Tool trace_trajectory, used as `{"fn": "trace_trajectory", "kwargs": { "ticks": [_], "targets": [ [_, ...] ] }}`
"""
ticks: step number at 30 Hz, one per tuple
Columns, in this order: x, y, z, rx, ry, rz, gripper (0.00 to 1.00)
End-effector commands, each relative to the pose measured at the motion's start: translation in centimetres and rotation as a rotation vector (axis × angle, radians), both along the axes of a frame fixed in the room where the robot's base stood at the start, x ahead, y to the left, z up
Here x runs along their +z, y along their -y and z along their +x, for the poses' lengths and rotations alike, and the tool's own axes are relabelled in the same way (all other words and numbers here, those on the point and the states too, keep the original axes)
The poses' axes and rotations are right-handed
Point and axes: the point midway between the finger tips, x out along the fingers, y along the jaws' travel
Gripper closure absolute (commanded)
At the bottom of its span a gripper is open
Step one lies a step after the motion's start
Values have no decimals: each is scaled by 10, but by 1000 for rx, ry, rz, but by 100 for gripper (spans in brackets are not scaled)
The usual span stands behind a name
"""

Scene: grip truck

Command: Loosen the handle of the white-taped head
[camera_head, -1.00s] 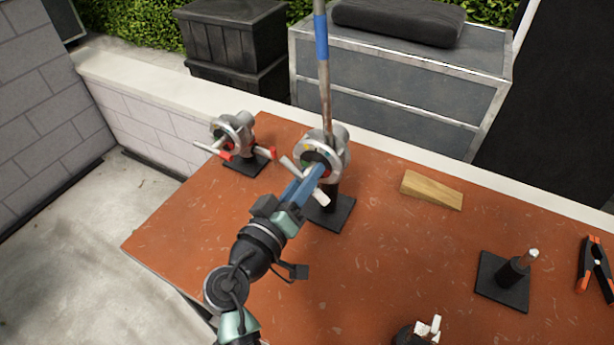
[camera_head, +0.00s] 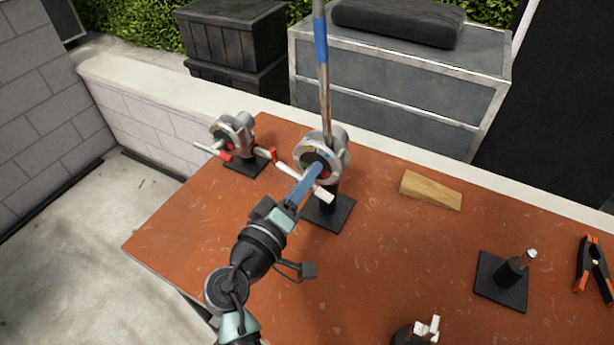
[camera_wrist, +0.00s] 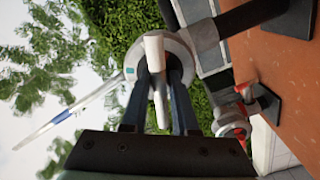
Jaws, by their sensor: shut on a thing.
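The white-taped head (camera_head: 337,157) is a grey round grip head on a black post and base near the middle of the table's far side. A rod with a blue band passes up from it. Its handle (camera_head: 324,194) is a bar with white ends, slanting from upper left to lower right across the front. In the wrist view the white handle end (camera_wrist: 154,48) shows between my fingers. My gripper (camera_head: 312,175) reaches up from below left and is shut on the handle. The fingers hide the handle's middle.
A second grey head (camera_head: 235,130) with a red-taped handle stands just left. A wooden wedge (camera_head: 431,190), a black post base (camera_head: 501,282) and an orange-black clamp (camera_head: 593,270) are on the right.

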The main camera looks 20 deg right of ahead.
Motion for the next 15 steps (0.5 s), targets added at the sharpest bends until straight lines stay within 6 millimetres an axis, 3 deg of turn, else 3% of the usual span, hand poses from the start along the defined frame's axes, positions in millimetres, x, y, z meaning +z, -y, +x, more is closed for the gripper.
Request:
{"fn": "trace_trajectory", "kwargs": {
  "ticks": [3, 4, 8, 15],
  "targets": [
    [1, 0, 0, 1, 2, -1, 100],
    [1, 0, 0, 1, 2, -1, 67],
    [1, 0, 0, 0, 2, 0, 44],
    [0, 0, 0, 1, 2, 1, 43]
  ]
}}
